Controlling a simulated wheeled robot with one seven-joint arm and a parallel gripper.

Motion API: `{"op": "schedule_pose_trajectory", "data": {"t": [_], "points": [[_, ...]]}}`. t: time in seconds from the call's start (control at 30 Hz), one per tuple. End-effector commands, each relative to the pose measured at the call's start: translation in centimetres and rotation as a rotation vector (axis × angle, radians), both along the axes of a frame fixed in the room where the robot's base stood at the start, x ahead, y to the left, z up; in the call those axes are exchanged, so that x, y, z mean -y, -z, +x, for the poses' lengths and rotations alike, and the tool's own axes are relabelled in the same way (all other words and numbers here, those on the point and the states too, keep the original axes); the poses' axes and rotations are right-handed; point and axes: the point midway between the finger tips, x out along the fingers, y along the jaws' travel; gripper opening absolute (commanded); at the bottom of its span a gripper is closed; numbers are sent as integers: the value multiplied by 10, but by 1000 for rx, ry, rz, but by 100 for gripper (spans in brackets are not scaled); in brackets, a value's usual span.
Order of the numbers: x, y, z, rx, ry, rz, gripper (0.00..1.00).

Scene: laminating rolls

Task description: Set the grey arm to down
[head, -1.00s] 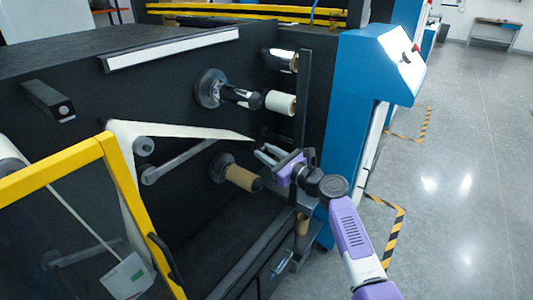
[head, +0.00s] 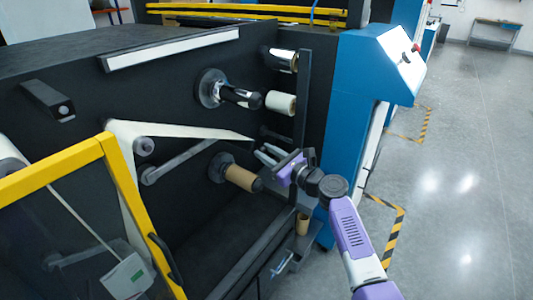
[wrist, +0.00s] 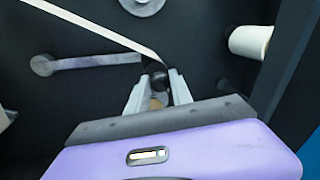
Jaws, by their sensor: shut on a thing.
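The grey arm (head: 180,163) is a flat bar on the black machine face, rising slightly from its round left end toward the right in the head view. In the wrist view the grey arm (wrist: 95,62) lies nearly level, with a dark round knob (wrist: 158,79) at its right end. My gripper (head: 264,153) is at the right of the arm, below the tip of the white web. In the wrist view its two pale fingers (wrist: 157,88) stand on either side of the knob and are shut on it. The fingers partly hide the knob.
A brown roll (head: 240,178) sits just below left of my gripper. A black spindle (head: 238,97) and white roll (head: 281,102) are above. The white web (head: 190,131) runs close by. A yellow-framed guard (head: 60,165) stands at left. The floor at right is clear.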

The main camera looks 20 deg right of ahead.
Motion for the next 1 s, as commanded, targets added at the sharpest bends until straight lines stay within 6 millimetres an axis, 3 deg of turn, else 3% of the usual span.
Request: {"op": "schedule_pose_trajectory", "data": {"t": [0.13,0.4,0.5,0.9,0.93,1.0], "points": [[0,17,-1,-32,1,39,0],[-10,82,-7,-174,-2,235,0],[-14,97,-10,-209,0,285,0],[-15,104,-12,-225,0,311,0],[-15,104,-12,-225,0,311,32],[-15,104,-12,-225,0,311,46]]}}
